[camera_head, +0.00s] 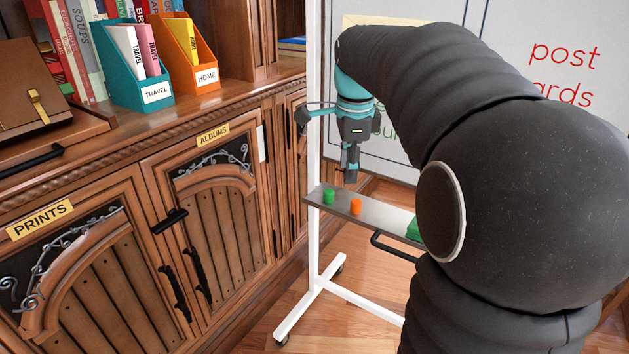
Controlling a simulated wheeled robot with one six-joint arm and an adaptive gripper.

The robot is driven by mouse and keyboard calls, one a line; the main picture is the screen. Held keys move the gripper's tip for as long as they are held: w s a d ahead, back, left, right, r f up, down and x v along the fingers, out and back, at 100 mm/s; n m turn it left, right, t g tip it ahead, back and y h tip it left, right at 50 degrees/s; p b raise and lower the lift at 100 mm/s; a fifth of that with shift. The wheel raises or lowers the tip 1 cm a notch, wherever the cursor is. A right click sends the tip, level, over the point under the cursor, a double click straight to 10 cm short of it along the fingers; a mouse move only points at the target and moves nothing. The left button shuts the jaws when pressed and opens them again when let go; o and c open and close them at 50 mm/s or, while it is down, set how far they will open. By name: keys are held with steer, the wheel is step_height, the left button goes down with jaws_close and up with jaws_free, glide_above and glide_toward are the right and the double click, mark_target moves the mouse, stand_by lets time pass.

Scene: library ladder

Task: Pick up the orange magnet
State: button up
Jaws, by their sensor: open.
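The orange magnet (355,207) is a small cylinder standing on the grey tray (342,202) of the whiteboard stand. A similar green magnet (328,196) stands on the tray just to its left. My gripper (350,178) points down above the tray, close over the two magnets in the picture. It is open and holds nothing. The exact gap between the fingertips and the orange magnet cannot be told from this one view.
The whiteboard (480,60) rises behind the tray. Its white post (313,160) stands left of the magnets. A green object (413,230) lies farther right on the tray, partly hidden by my arm. A wooden cabinet (215,200) fills the left; wooden floor is free below.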

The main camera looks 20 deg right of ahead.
mark_target(356, 201)
steer(key=w+d+f+m+g, duration=0.1)
steer(key=w+d+f+m, duration=0.1)
steer(key=w+d+m, duration=0.45)
steer(key=shift+m, duration=0.55)
steer(key=f+b, duration=0.1)
steer(key=f, duration=1.2)
steer(key=shift+w+a+f+b, duration=0.15)
steer(key=shift+w+a+b, duration=0.05)
steer(key=shift+b, duration=0.2)
steer(key=c, duration=0.7)
